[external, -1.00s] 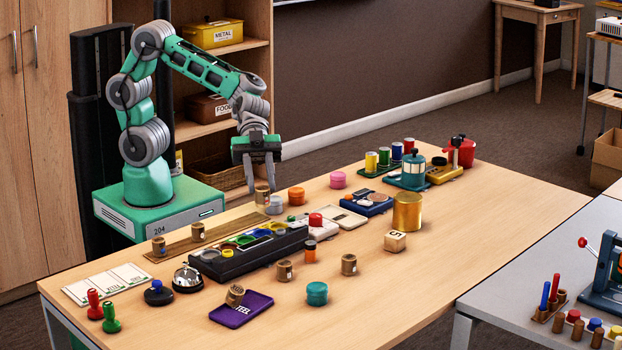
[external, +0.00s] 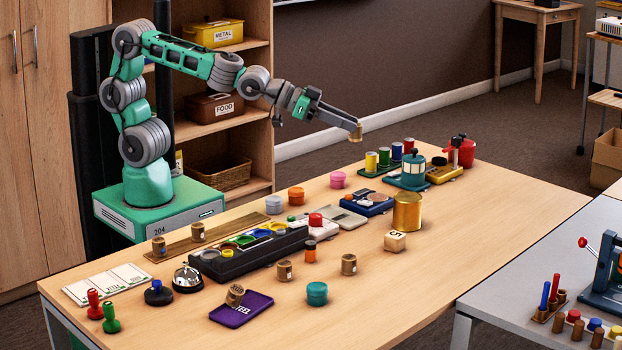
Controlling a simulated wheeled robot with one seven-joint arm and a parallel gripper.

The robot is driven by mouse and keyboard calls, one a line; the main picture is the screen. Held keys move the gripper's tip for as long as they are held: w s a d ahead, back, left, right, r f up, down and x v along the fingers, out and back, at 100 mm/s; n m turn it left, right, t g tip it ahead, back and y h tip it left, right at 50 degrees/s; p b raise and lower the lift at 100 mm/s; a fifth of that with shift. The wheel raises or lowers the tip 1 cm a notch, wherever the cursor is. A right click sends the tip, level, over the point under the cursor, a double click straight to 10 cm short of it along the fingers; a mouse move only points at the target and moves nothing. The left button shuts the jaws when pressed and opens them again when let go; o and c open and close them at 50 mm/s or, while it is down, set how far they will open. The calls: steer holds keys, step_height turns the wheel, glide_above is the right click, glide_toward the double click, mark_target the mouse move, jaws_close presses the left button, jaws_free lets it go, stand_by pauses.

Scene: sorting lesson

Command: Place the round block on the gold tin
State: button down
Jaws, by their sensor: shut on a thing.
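My gripper (external: 347,119) is shut on a small round wooden block (external: 356,133). It holds the block up in the air at its fingertips, above the back part of the table. The gold tin (external: 407,213) stands upright on the table, lower and to the right of the held block. The block and the tin are apart. Nothing shows on top of the tin.
A wooden cube (external: 395,241) marked "S" sits just in front of the tin. A blue device (external: 367,203) lies left of it, and a teal pot (external: 413,172) stands behind. The table's right part (external: 500,215) is clear.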

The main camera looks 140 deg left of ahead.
steer(key=shift+w+a+f, duration=0.1)
steer(key=shift+w+f, duration=0.1)
steer(key=shift+w, duration=0.2)
steer(key=w+d+f+x, duration=0.1)
steer(key=d+x, duration=0.1)
steer(key=x, duration=0.8)
glide_above(399, 197)
steer(key=f, duration=0.4)
steer(key=shift+s+d+f, duration=0.1)
steer(key=shift+s+f, duration=0.05)
steer(key=shift+s, duration=0.25)
steer(key=shift+w+f, duration=0.2)
steer(key=shift+f, duration=0.05)
steer(key=shift+w+f, duration=0.1)
steer(key=shift+f, duration=1.65)
steer(key=c, duration=1.1)
jaws_free()
steer(key=shift+r, duration=0.15)
